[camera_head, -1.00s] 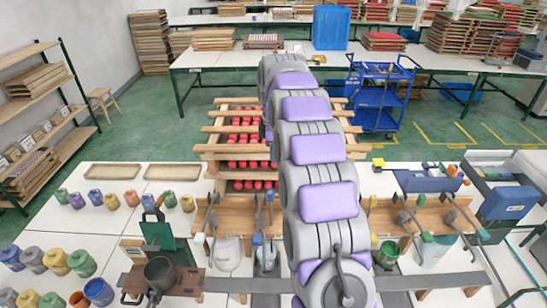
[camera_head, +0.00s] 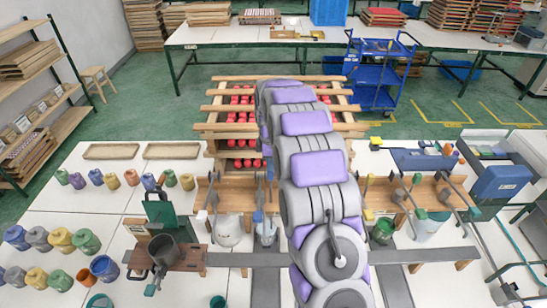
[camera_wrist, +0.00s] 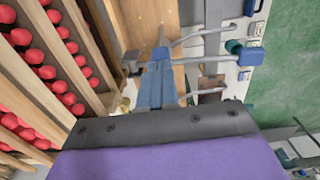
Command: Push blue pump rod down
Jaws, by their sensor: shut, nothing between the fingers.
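The blue pump rod shows in the head view as a blue-ended handle (camera_head: 258,216) on a grey lever, at the front of the wooden pump stand, just left of my arm. Grey levers (camera_wrist: 205,34) run to the right just beyond the fingers over the wooden stand.
A wooden rack of red pots (camera_head: 240,120) stands behind the pump stand. A white bucket (camera_head: 228,232) stands below the levers. More levers with yellow and green (camera_head: 420,213) ends are to the right of my arm.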

